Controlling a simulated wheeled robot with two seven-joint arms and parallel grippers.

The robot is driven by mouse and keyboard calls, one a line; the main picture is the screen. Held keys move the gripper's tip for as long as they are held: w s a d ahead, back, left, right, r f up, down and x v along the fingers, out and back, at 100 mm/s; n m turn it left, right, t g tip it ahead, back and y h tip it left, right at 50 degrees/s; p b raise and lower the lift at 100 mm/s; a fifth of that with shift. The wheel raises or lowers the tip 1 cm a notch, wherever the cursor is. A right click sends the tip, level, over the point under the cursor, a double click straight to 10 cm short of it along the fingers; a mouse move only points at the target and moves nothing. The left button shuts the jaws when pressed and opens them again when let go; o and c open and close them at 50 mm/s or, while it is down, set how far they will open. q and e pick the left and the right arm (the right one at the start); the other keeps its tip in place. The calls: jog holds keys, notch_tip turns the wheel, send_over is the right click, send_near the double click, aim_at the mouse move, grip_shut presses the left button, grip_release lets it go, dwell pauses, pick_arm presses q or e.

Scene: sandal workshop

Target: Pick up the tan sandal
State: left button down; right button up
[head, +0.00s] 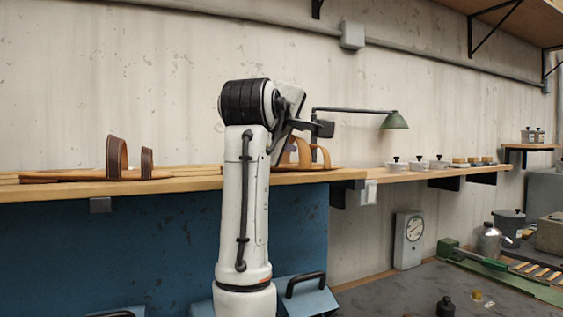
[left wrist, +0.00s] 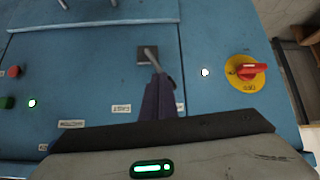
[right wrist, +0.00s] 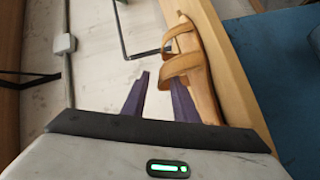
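The tan sandal (head: 304,152) lies on the wooden shelf, partly hidden behind my right arm in the head view. In the right wrist view the tan sandal (right wrist: 190,62) shows its arched straps and flat sole. My right gripper (head: 320,129) is at the sandal's straps; in its wrist view the gripper (right wrist: 158,82) is open, with one finger overlapping the near strap and the other left of it. I cannot tell whether it touches. My left gripper (left wrist: 159,82) has its fingers together in front of a blue panel, with nothing seen between them.
A second sandal (head: 120,160) with darker brown straps is at the left of the shelf (head: 205,182). The blue panel (left wrist: 95,75) has a red switch (left wrist: 252,70).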

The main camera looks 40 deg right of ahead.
aim_at(293, 166)
grip_shut()
jog(key=shift+r, duration=0.2)
notch_tip(293, 166, up, 10)
jog(key=shift+f, duration=0.15)
dwell(0.5)
dwell(0.4)
